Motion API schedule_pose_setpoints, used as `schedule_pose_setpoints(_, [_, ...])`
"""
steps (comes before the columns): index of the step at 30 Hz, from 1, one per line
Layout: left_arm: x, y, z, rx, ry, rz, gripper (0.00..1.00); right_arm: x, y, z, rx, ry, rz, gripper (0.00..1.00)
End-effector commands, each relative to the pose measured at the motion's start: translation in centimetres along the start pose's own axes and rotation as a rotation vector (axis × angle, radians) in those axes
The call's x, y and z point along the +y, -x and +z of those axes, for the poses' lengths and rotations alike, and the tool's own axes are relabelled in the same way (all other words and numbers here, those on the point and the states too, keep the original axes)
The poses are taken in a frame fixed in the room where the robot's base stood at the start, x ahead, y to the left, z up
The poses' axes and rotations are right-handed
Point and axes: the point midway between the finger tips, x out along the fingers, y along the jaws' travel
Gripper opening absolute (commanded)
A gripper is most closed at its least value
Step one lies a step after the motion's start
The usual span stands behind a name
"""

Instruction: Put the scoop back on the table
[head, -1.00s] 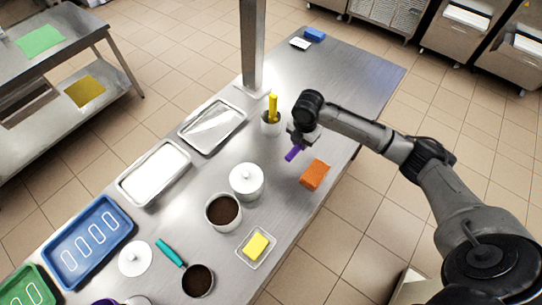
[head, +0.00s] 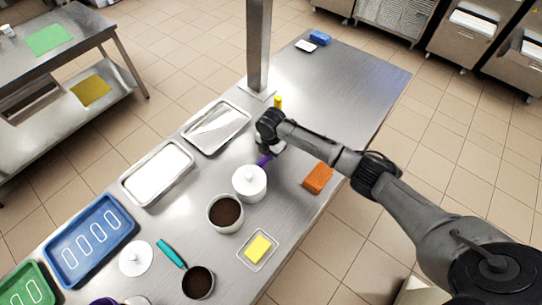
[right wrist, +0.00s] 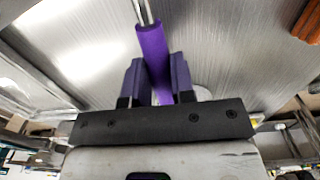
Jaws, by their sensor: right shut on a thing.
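In the right wrist view, the purple handle (right wrist: 152,45) stands between the two purple fingers of the right gripper (right wrist: 156,80), with a metal shaft running out past the top edge. The scoop's head is out of sight. I cannot tell whether the scoop touches the table. My left gripper is not in view.
A yellow handle (head: 278,102) shows behind my wrist. An orange block (head: 318,178) lies to the right. A dark-filled pot (head: 225,213), a yellow block in a dish (head: 258,248) and metal trays (head: 158,172) are nearby. The table's far end is mostly clear.

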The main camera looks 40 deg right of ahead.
Motion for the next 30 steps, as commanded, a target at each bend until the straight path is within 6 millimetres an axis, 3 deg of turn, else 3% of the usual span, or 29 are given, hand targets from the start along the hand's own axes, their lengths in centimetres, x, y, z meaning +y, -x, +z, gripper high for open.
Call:
schedule_pose_setpoints(6, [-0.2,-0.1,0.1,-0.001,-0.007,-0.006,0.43,-0.1,-2.5,-0.1,0.002,0.000,-0.002,0.00])
schedule_pose_setpoints(21, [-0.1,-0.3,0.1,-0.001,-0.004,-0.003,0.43,-0.1,-3.2,0.0,0.001,0.001,-0.001,0.00])
schedule_pose_setpoints(22, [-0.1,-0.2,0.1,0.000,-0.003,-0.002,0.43,-0.1,-3.1,0.0,0.000,0.001,-0.001,0.26])
schedule_pose_setpoints(30, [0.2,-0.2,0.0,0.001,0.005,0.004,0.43,-0.1,-3.1,0.0,0.001,0.001,-0.001,0.49])
